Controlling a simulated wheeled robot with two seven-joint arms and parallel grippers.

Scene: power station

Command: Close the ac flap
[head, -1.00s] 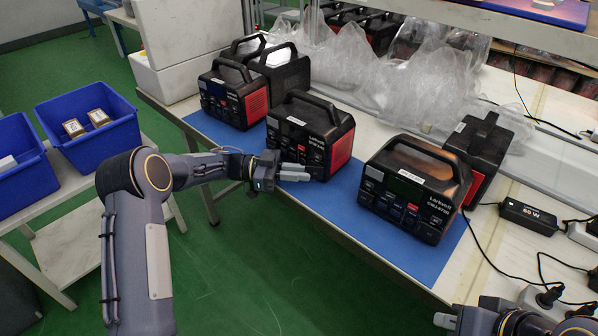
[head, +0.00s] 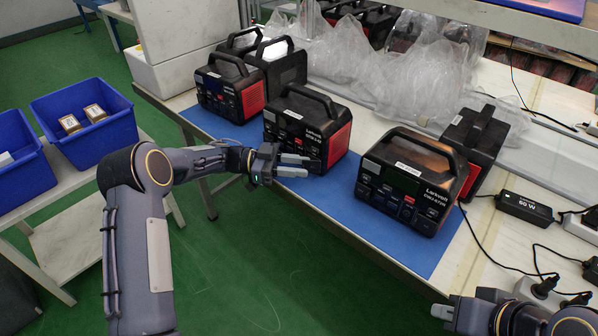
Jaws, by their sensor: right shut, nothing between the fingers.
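The middle black power station (head: 307,128) with red sides stands on the blue mat. Another power station (head: 411,181) stands to its right, front panel facing me. I cannot clearly make out an ac flap on either; the small panel details are too small to tell. My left gripper (head: 294,165) is in front of the lower front of the middle station. Its two fingers point right with a gap between them, and nothing shows held. I cannot tell whether it touches the station. My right gripper (head: 442,312) is shut and empty at the bottom right, near the table's front edge.
More power stations (head: 229,88) stand at the back left, and one (head: 474,147) behind the right station. Plastic wrap (head: 405,80) lies behind. A black power adapter (head: 524,208) and cables lie at right. Blue bins (head: 85,115) stand at left.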

